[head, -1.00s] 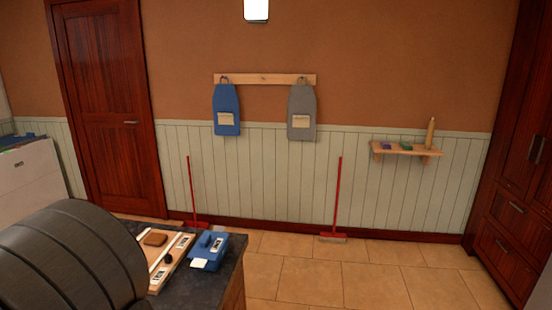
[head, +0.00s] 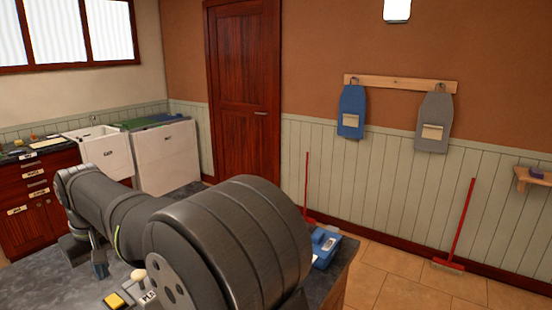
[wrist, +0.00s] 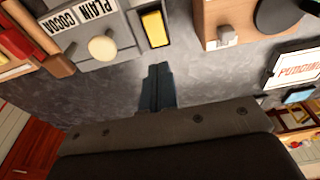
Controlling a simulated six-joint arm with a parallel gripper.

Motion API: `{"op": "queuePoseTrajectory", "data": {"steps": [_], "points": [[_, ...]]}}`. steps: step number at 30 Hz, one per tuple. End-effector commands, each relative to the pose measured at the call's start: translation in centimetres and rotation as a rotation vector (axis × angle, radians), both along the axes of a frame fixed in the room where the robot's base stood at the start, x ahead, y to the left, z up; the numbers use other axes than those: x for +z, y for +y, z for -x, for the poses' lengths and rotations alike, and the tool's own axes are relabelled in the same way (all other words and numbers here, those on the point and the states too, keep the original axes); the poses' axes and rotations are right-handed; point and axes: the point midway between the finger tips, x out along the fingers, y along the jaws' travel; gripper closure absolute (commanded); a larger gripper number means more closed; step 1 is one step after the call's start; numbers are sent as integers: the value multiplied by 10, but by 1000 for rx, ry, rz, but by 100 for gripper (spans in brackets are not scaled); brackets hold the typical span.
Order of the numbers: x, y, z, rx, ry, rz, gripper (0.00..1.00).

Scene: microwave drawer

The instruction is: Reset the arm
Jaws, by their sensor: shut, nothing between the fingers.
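My gripper (wrist: 158,72) shows in the wrist view with its two dark fingers together and nothing between them. In the head view my arm reaches out to the left over the counter. The gripper (head: 100,270) shows small there, low beside the arm, partly hidden.
The grey unit (wrist: 120,22) has PLAIN and COCOA labels and a cream knob (wrist: 102,47). A wooden box (wrist: 235,20) and a PUDDING sign (wrist: 296,66) stand to the right. A blue box (head: 324,247) sits beyond my arm. Bare counter lies around the fingers.

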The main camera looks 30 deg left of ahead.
Motion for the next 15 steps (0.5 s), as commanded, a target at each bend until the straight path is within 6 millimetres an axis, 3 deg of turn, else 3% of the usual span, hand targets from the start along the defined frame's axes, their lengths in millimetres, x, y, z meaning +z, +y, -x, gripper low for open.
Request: {"op": "queuePoseTrajectory", "data": {"steps": [4,15], "points": [[31,-1,1,-2,-2,-6,100],[52,-35,16,-142,-59,-115,100]]}}
